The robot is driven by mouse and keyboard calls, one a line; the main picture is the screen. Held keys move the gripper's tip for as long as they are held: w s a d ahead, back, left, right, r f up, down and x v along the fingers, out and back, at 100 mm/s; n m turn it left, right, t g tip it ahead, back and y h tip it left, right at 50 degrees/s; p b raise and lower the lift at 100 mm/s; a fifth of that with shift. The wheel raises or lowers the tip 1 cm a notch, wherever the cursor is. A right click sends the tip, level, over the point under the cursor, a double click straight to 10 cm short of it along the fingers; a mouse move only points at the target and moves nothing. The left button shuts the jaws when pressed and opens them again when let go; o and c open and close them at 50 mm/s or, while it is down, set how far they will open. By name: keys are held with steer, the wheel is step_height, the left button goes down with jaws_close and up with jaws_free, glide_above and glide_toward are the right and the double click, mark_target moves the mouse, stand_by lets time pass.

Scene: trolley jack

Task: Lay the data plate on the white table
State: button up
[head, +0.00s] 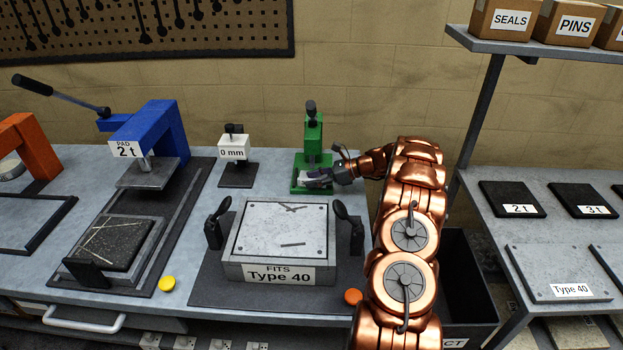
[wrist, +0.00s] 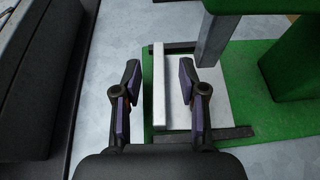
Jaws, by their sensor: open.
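A thin pale plate (wrist: 178,100), which looks like the data plate, lies on the green base of the green press. It has a raised lighter strip along its left side. My gripper (wrist: 160,80) is open over it, with one finger left of the strip and the other right of it. No firm contact shows. In the head view my gripper (head: 328,177) reaches the green press (head: 313,135) from the right and largely hides the plate.
A blue press (head: 150,132) is at left. A dark bin (head: 468,275) and shelves with dark and grey plates (head: 560,272) are at right.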

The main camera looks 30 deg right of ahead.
steer(key=shift+w+a+f, duration=0.2)
steer(key=shift+w+a, duration=0.05)
steer(key=shift+a, duration=0.05)
jaws_close()
stand_by(0.3)
